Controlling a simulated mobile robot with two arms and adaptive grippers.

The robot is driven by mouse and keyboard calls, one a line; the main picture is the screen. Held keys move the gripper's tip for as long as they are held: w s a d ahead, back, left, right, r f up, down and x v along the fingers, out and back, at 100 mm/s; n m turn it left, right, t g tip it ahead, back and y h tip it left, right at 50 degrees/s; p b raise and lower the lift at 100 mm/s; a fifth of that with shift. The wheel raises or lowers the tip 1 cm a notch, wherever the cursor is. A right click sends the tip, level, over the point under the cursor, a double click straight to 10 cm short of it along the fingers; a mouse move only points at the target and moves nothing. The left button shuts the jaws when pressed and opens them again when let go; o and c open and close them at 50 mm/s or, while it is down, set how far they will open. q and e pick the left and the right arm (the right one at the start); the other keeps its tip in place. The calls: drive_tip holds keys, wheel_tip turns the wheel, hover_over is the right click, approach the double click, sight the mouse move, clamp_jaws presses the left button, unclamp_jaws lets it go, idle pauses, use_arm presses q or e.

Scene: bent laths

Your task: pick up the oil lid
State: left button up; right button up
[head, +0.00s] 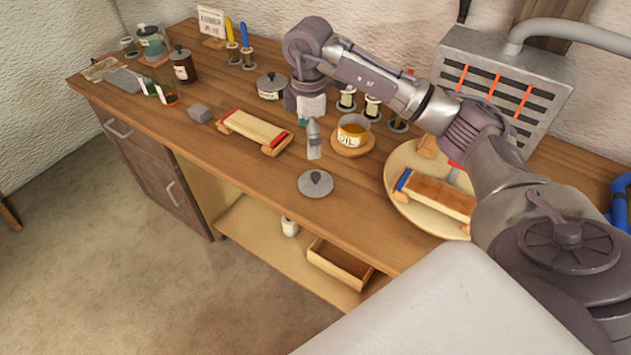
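A round grey lid with a dark knob (316,183), which looks like the oil lid, lies flat near the bench's front edge. The open glass oil jar (352,136), labelled OIL and holding amber liquid, stands on a round wooden coaster behind it to the right. My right arm reaches in from the right, and its gripper (313,148) points down behind the lid, left of the jar. It appears apart from the lid and holds nothing that I can see. Its fingers overlap in this view, so their opening is unclear. My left gripper is out of view.
A lath block with red ends (255,131) lies left of the gripper. A lidded pot (271,87) stands behind. A round board (405,200) with a blue-ended block (437,194) lies to the right. The bench top left of the lid is clear.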

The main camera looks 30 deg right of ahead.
sight(316, 176)
drive_tip(key=f, duration=0.4)
drive_tip(key=f+p, duration=0.1)
drive_tip(key=f, duration=0.3)
drive_tip(key=shift+s+d+f, duration=0.1)
drive_tip(key=shift+d+f, duration=0.1)
drive_tip(key=f, duration=0.1)
drive_tip(key=f+p, duration=0.1)
drive_tip(key=f, duration=0.1)
drive_tip(key=d+f+p, duration=0.1)
drive_tip(key=f, duration=0.1)
drive_tip(key=shift+s, duration=0.25)
drive_tip(key=shift+a+f, duration=0.1)
drive_tip(key=shift+f, duration=0.05)
drive_tip(key=c, duration=1)
drive_tip(key=shift+s, duration=0.2)
drive_tip(key=c, duration=0.4)
drive_tip(key=shift+c, duration=0.6)
